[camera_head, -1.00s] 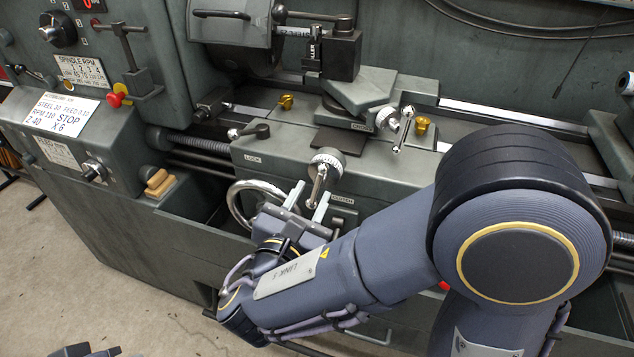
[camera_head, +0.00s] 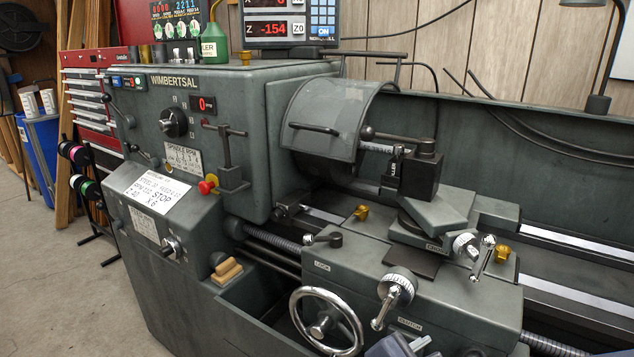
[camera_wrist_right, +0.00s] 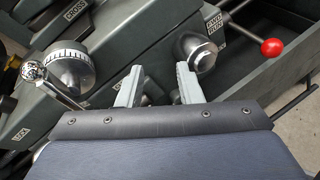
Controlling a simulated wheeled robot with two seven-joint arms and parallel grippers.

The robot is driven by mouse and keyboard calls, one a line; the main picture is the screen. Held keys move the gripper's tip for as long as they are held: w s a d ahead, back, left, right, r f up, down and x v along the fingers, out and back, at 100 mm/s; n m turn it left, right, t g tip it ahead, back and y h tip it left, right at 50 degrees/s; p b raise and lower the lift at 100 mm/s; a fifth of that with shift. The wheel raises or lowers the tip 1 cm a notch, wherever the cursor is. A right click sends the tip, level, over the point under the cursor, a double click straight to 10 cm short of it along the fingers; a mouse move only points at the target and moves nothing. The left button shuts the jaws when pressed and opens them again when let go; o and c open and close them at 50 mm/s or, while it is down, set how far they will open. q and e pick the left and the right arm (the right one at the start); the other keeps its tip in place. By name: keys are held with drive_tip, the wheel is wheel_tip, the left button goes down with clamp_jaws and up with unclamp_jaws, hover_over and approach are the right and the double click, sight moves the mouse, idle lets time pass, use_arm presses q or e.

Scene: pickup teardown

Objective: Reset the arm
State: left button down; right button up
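My right gripper shows in the right wrist view (camera_wrist_right: 159,86) with its two pale fingers apart and nothing between them. A dark rounded knob with a bright metal end (camera_wrist_right: 197,52) is just beyond the right finger; I cannot tell if they touch. In the head view only a small part of what looks like my right gripper (camera_head: 398,346) shows at the bottom edge, below the lathe carriage (camera_head: 440,300). The rest of the right arm is out of the head view. My left gripper is not in view.
The lathe's spoked handwheel (camera_head: 326,322) and a dial with a crank handle (camera_head: 396,287) are close by. In the wrist view, a graduated dial (camera_wrist_right: 68,68) is at left and a red-balled lever (camera_wrist_right: 271,47) at right. Open floor (camera_head: 60,290) lies left of the lathe.

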drive_tip(key=s+d+f+m+g+y, duration=0.3)
drive_tip(key=s+f+m+g+y, duration=0.15)
drive_tip(key=s+m, duration=0.2)
drive_tip(key=s+d+f+m+g+y, duration=0.3)
drive_tip(key=s+m+y, duration=0.2)
drive_tip(key=s+m, duration=0.15)
drive_tip(key=a+r+m+t+y+p, duration=0.2)
drive_tip(key=r+m+p, duration=0.3)
drive_tip(key=r, duration=0.3)
drive_tip(key=a+r+m+t+y+p, duration=0.1)
drive_tip(key=r+m+t+y+p, duration=0.1)
drive_tip(key=r+p, duration=0.5)
drive_tip(key=m+y, duration=0.1)
drive_tip(key=m, duration=0.1)
drive_tip(key=shift+s+a+r+m, duration=0.15)
drive_tip(key=shift+a+r+m, duration=0.2)
drive_tip(key=shift+r+m, duration=0.05)
